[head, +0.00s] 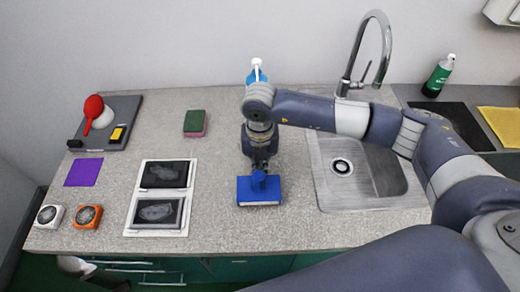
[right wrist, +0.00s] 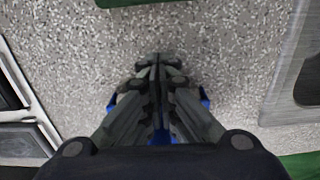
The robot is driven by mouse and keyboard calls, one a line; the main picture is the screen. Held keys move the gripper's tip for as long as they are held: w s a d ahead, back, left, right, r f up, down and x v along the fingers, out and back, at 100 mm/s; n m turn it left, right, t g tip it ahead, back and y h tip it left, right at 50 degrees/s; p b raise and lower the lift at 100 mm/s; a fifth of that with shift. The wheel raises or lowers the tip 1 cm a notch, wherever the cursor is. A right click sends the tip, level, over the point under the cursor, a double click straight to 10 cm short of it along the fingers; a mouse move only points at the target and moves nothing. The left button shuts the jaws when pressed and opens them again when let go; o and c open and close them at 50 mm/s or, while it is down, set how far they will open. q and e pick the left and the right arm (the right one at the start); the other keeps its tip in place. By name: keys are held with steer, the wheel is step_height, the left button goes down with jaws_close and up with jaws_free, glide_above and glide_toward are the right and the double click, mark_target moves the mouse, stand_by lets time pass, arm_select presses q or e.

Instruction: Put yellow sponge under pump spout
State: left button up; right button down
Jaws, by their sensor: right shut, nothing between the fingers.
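A blue bottle with a white pump spout (head: 256,66) stands at the back of the counter, partly hidden behind my right arm. Two things are yellow: a small yellow-and-black block (head: 117,134) on a grey board at the left, and a flat yellow piece (head: 502,126) at the far right edge. I cannot tell for sure which is the sponge. My right gripper (head: 260,167) points down at a blue block-like thing (head: 259,191) at the counter's front. Its fingers (right wrist: 156,62) are shut and empty, with bits of blue beside them. My left gripper is not in view.
A green-and-red pad (head: 195,123) lies left of my arm. A grey board (head: 125,108) carries a red and white item. Two framed dark panels (head: 131,197), a purple square (head: 84,172) and two dials stand left. The sink (head: 322,190) and tap (head: 387,45) are right.

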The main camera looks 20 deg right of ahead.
steer(key=shift+w+d+f+p, duration=0.15)
steer(key=shift+w+f+p, duration=0.2)
steer(key=shift+w, duration=0.25)
steer(key=shift+w+d+f+p, duration=0.2)
steer(key=shift+w+p, duration=0.1)
steer(key=shift+w, duration=0.3)
steer(key=shift+w+d+f, duration=0.15)
steer(key=shift+w, duration=0.55)
